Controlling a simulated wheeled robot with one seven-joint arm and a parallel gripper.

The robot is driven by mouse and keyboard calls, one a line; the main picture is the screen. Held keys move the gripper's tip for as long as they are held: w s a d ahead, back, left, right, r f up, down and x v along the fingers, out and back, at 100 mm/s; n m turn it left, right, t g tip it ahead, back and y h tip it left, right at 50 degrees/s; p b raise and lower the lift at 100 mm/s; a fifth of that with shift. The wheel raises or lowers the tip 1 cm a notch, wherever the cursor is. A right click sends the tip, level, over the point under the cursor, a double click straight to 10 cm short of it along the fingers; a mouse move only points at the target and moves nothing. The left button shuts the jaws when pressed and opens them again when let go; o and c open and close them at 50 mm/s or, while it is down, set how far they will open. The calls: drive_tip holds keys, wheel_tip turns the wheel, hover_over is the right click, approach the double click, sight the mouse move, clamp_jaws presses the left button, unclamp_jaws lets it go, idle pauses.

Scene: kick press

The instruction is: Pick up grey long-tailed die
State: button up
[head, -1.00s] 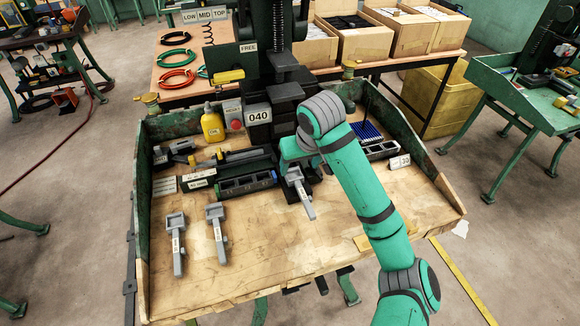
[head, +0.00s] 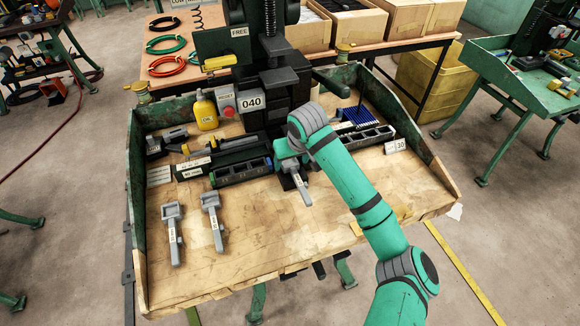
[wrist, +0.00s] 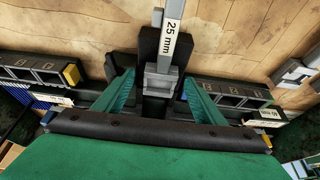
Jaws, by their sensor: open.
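A grey long-tailed die (head: 303,190) lies at the front of the press, its tail pointing toward the bench front. In the wrist view the same die (wrist: 163,84) has a "25 mm" label on its tail and sits over a dark block. My gripper (wrist: 159,77) is open, with one green finger on each side of the die's block; I cannot tell whether they touch it. In the head view my gripper (head: 290,160) partly covers the die's block. Two similar grey dies lie on the bench at left, one farther left (head: 173,235) and one beside it (head: 212,220).
The press (head: 285,90) stands behind the die, with a "040" sign. Slotted black racks flank it, one left (head: 240,172) and one right (head: 362,138). A yellow bottle (head: 206,112) stands at the back. The wooden bench top (head: 270,235) is clear in front.

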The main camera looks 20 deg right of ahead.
drive_tip(key=shift+w+f, duration=0.1)
drive_tip(key=shift+f, duration=0.15)
clamp_jaws()
drive_tip(key=shift+w+r, duration=0.1)
drive_tip(key=shift+r, duration=0.1)
drive_tip(key=shift+r, duration=0.25)
wheel_tip(320, 180, up, 3)
drive_tip(key=shift+a+f, duration=0.1)
drive_tip(key=shift+f, duration=0.1)
drive_tip(key=s+a+r, duration=0.2)
drive_tip(key=s+r, duration=0.2)
drive_tip(key=s, duration=0.2)
drive_tip(key=s+a+r, duration=0.3)
drive_tip(key=s+r, duration=0.2)
drive_tip(key=s, duration=0.2)
drive_tip(key=shift+a+r, duration=0.25)
drive_tip(key=shift+r, duration=0.05)
